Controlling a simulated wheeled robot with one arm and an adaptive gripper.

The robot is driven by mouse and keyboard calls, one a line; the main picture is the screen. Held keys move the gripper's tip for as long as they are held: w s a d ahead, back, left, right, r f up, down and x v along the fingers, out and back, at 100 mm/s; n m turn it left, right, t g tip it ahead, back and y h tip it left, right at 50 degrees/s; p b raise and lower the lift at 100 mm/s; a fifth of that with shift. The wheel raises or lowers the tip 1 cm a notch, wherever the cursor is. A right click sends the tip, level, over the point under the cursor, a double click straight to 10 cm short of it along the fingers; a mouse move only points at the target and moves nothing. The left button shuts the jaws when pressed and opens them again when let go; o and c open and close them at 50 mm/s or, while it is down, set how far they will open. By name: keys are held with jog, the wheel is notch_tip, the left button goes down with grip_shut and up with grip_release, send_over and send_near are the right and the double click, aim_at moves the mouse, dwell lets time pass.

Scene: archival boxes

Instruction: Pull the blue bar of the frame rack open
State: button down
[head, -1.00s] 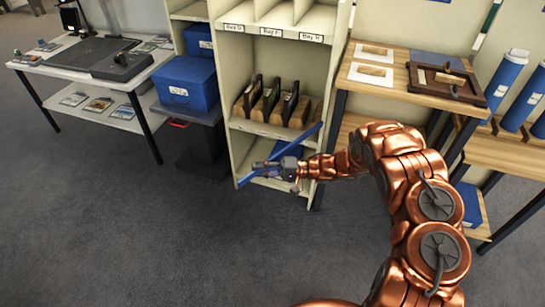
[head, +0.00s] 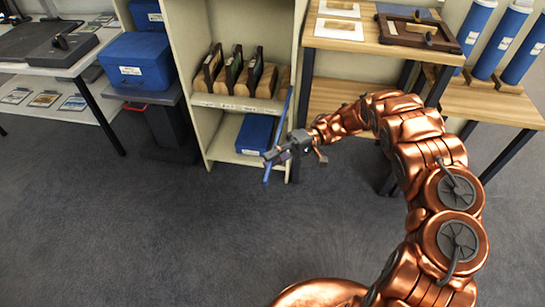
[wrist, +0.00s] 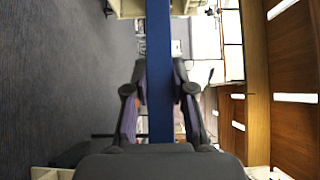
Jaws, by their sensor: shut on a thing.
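The blue bar (head: 284,116) is hinged at the right side of the cream shelf unit and sticks out from its front, swung away from the opening. My gripper (head: 276,155) is at the bar's outer end, in front of the unit's lower right. In the wrist view the bar (wrist: 159,70) runs up the middle between the two fingers of my gripper (wrist: 160,100). The fingers are closed on it. The frame rack (head: 235,103) is the shelf with several dark frames standing in wooden slots, now unobstructed by the bar.
A blue box (head: 254,134) lies on the lower shelf. Blue boxes on a stand (head: 146,58) are to the left. A wooden table (head: 385,45) with prints and a frame stands right, beside blue tubes (head: 490,40). The grey floor (head: 170,230) in front is clear.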

jog(key=c, duration=1)
grip_release()
jog(key=shift+o, duration=0.2)
